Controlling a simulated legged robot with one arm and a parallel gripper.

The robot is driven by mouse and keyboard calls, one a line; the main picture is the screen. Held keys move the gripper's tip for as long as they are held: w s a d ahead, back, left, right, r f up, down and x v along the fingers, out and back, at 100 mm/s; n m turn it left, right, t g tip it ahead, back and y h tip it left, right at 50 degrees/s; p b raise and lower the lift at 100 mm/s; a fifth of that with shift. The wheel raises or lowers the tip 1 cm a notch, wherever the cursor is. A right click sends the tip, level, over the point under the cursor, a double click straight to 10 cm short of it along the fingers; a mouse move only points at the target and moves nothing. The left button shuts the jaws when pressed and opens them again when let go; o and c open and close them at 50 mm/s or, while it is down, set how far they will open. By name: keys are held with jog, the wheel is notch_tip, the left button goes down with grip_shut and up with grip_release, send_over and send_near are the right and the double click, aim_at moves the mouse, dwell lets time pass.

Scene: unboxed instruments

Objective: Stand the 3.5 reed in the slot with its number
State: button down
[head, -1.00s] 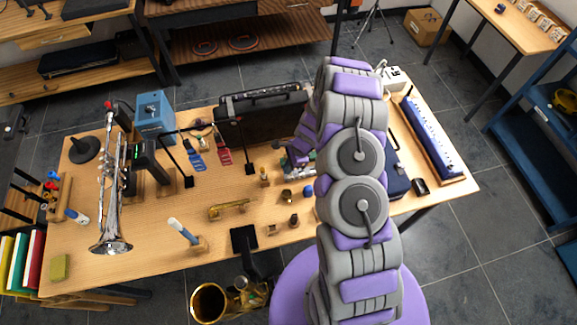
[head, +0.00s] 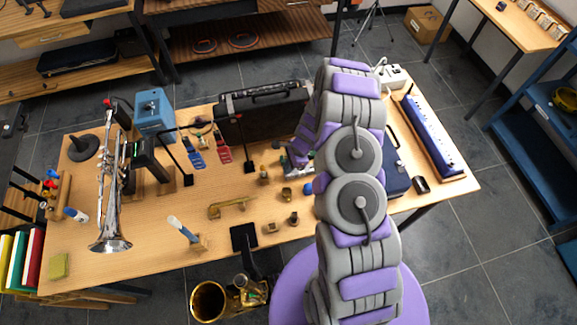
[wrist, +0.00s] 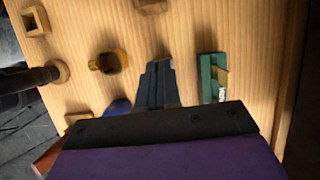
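My gripper shows in the wrist view (wrist: 158,66) as two dark grey-blue fingers close together, pointing down at the wooden table. I see no thing held between them. A green block (wrist: 211,78) with a pale piece on its side lies just right of the fingers, apart from them. I cannot tell whether it is the reed holder. In the head view my arm covers this part of the table and the fingers cannot be made out. I cannot pick out the 3.5 reed or any slot number.
A brass ring-like piece (wrist: 108,62), a square wooden block (wrist: 36,20) and a dark round-based peg (wrist: 58,72) stand left of my fingers. A black case (head: 262,112) stands behind. A trumpet (head: 113,190) is on the left. A long keyboard-like instrument (head: 432,137) lies at the right.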

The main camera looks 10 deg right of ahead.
jog(key=c, duration=1.8)
grip_release()
jog(key=o, duration=0.5)
jog(key=shift+o, duration=0.2)
jog(key=shift+r, duration=0.1)
jog(key=p+v, duration=0.1)
jog(key=v, duration=1.6)
jog(key=shift+d, duration=0.15)
